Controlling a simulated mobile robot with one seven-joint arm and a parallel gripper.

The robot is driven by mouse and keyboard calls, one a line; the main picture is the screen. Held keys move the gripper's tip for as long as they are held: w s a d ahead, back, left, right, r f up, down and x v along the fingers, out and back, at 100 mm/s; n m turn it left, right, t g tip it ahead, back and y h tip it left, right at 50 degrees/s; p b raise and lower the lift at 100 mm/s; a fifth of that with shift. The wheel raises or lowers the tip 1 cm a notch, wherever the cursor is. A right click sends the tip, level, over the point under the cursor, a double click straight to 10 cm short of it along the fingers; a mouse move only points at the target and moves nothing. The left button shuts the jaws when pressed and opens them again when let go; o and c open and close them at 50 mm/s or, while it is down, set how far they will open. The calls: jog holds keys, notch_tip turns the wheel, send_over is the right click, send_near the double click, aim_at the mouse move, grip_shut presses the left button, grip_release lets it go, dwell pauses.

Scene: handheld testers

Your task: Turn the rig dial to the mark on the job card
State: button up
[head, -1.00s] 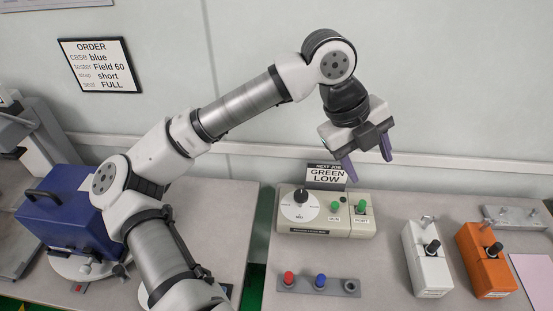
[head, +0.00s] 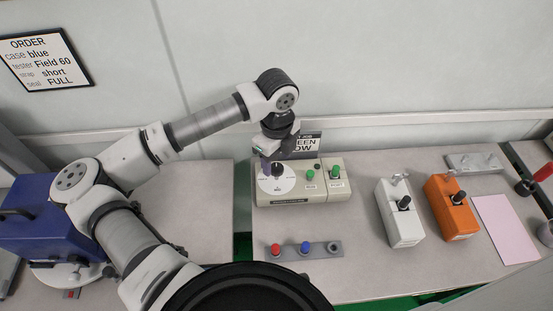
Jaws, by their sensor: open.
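The rig (head: 300,195) is a beige box on the bench, with a white dial disc (head: 270,185) and a black knob (head: 277,170) at its left. The arm partly hides the knob and the pointer's direction is not readable. The job card (head: 308,144) stands behind the rig. My gripper covers its left part; "EEN" and "OW" show now, and it read "GREEN LOW" in the earlier view.
Green plugs (head: 310,173) sit on the rig's right half. A grey strip (head: 304,250) with red and blue plugs lies in front. A white tester (head: 400,215) and an orange tester (head: 452,208) stand to the right. A pink sheet (head: 505,230) lies beyond them.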

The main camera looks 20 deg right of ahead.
aim_at(277, 168)
jog(key=shift+f, duration=1.2)
jog(key=c, duration=1)
jog(key=shift+f, duration=0.1)
jog(key=shift+b, duration=0.35)
